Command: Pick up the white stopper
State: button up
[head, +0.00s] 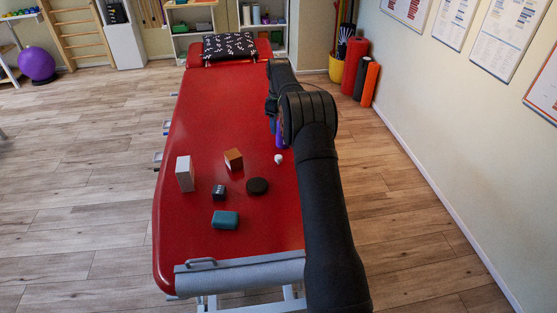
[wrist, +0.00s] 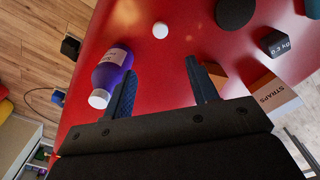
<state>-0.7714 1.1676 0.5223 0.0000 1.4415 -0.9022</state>
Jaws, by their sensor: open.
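The white stopper (head: 278,158) is a small round white piece lying on the red treatment table (head: 215,120), near its right side. It also shows in the wrist view (wrist: 160,30), at the top middle, beyond the fingertips and clear of them. My gripper (wrist: 160,70) is open, with its two dark fingers apart and only red table seen between them. In the head view my arm hides most of the gripper. A purple bottle (wrist: 112,72) with a pale label and white end is beside the left finger, and partly shows in the head view (head: 281,135).
A black disc (head: 257,186), brown box (head: 233,158), white straps box (head: 185,175), small black weight cube (head: 219,192) and teal block (head: 225,220) lie left of the stopper. The brown box (wrist: 215,75) is partly behind the right finger. A patterned pillow (head: 229,46) lies at the far end.

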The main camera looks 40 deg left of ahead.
aim_at(279, 157)
notch_tip(279, 157, down, 17)
jog(key=shift+f, duration=0.1)
jog(key=c, duration=1)
